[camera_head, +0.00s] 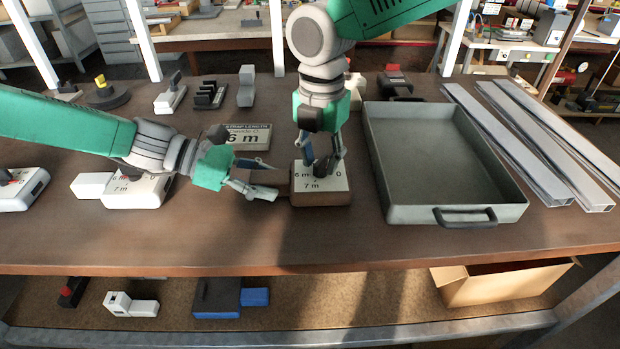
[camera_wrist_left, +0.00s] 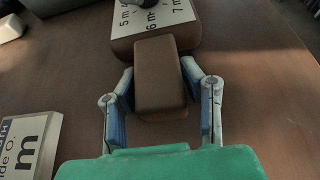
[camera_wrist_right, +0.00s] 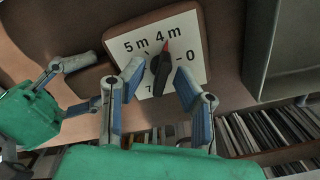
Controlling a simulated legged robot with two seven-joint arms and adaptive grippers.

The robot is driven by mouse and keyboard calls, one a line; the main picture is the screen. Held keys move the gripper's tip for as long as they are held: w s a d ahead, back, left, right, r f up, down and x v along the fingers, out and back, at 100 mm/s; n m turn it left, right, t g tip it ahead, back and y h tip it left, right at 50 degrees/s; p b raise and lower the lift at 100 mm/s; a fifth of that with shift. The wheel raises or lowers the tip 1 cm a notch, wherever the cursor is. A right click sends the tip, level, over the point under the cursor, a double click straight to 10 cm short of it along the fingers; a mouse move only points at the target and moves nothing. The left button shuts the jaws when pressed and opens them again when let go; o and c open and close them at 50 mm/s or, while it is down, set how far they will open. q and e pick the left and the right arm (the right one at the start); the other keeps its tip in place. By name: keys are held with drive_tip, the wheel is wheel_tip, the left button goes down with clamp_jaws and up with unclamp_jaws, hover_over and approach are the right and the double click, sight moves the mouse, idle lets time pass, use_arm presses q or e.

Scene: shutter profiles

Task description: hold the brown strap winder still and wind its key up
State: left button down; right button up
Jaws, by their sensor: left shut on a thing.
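The brown strap winder (camera_head: 322,199) stands on the bench, with a white dial plate on top and a brown block on its left side. My left gripper (camera_head: 268,180) is shut on that block (camera_wrist_left: 163,75), one finger on each side. The dark key (camera_wrist_right: 160,75) stands on the dial plate, its red tip toward the 4 m mark in the right wrist view. My right gripper (camera_head: 322,160) is above the dial, its fingers on either side of the key; small gaps show. In the head view the fingers partly hide the key.
A grey tray (camera_head: 455,214) stands close to the right of the winder, with metal profiles (camera_head: 535,140) beyond it. A sign reading 6 m (camera_head: 248,138) lies behind my left gripper. A white winder (camera_head: 140,190) is under my left arm. The bench front is clear.

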sight(320, 159)
drive_tip(key=shift+r, duration=2.85)
drive_tip(key=shift+w+r, duration=0.1)
drive_tip(key=shift+r, duration=0.85)
drive_tip(key=shift+f, duration=4)
drive_tip(key=shift+c, duration=0.4)
clamp_jaws()
drive_tip(key=n, duration=0.6)
